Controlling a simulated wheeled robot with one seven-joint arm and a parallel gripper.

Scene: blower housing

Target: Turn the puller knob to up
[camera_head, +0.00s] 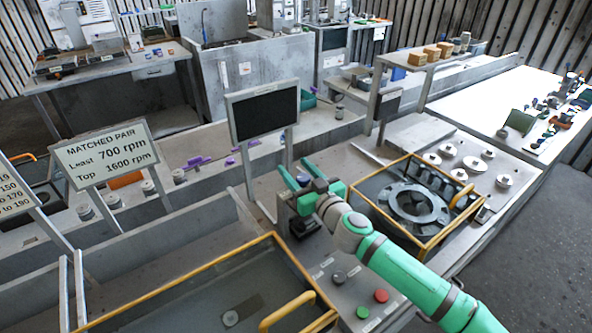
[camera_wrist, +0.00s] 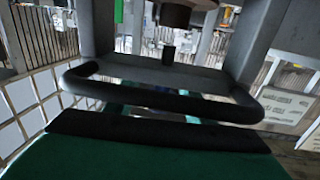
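My gripper (camera_head: 308,192) is at the middle of the head view, over a small grey upright frame (camera_head: 284,212) on the bench. Its fingers partly hide the frame, and their gap is not clear. In the wrist view, two grey posts (camera_wrist: 98,35) and a crossbar (camera_wrist: 165,73) stand ahead, with a brown cylinder (camera_wrist: 190,13) above. Dark rounded bars cross the view in front of them. On the panel below my arm is a dark grey knob (camera_head: 338,277), beside a red button (camera_head: 381,296) and a green button (camera_head: 362,312). No label names the puller knob legibly, and its setting cannot be read.
A yellow-edged tray (camera_head: 425,250) with a round grey housing (camera_head: 415,203) lies right of my gripper. Another yellow-railed bin (camera_head: 200,295) is at the lower left. A dark screen (camera_head: 265,110) stands behind my gripper. The floor at the right is clear.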

